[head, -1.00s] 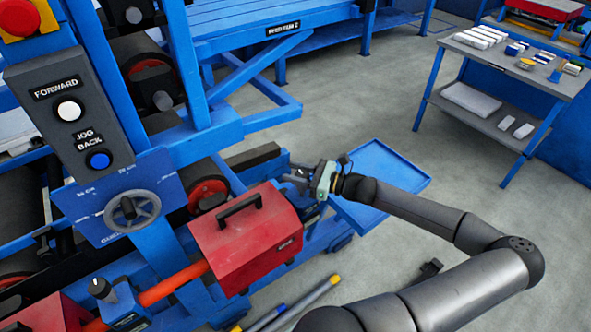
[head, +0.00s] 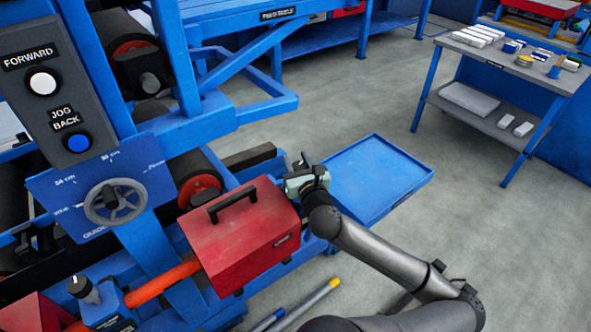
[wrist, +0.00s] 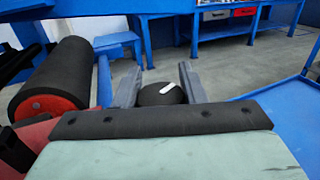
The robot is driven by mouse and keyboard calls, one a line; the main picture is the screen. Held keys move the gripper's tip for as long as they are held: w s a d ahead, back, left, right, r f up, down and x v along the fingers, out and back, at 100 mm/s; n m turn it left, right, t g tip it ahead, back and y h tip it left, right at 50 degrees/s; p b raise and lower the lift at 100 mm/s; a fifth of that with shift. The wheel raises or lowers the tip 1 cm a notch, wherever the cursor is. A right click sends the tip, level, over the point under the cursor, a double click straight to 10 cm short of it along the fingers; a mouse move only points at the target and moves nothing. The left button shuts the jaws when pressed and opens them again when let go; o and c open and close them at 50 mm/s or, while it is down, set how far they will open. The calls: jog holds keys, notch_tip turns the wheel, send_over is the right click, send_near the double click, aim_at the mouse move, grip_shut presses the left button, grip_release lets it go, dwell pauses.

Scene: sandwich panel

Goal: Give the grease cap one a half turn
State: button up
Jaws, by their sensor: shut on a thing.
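The grease cap (wrist: 160,93) is a dark round knob with a white bar mark on top, seen in the wrist view. My gripper (wrist: 160,85) has one grey finger on each side of it and is shut on it. The white mark lies nearly crosswise between the fingers, slightly tilted. In the head view my gripper (head: 302,164) is just behind the right end of the red box.
The red box (head: 240,238) with a black handle stands close to my wrist. A blue tray (head: 375,182) lies to the right and looks empty. A roller (wrist: 58,80) with a red end is left of the fingers in the wrist view. Poles (head: 310,303) lie in front.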

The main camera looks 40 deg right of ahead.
jog(key=shift+r+m+g+h+p, duration=0.2)
jog(key=shift+m+g+h+p, duration=0.4)
jog(key=shift+m+h, duration=0.45)
jog(key=m+g+h+p, duration=0.1)
jog(key=m+g+h, duration=0.1)
jog(key=h, duration=0.1)
jog(key=shift+d+h, duration=0.15)
jog(key=shift+h, duration=0.2)
jog(key=m+g+h, duration=0.1)
jog(key=g, duration=0.1)
jog(key=m+g+h+p, duration=0.1)
jog(key=m+g, duration=0.1)
jog(key=m+g+h+p, duration=0.1)
jog(key=shift+s+d+f+m+g+h, duration=0.15)
jog(key=shift+s+d+m+g+h, duration=0.15)
jog(key=shift+s+g+h, duration=0.1)
jog(key=shift+g, duration=0.3)
jog(key=shift+f, duration=0.1)
jog(key=o, duration=1)
jog(key=shift+d, duration=0.1)
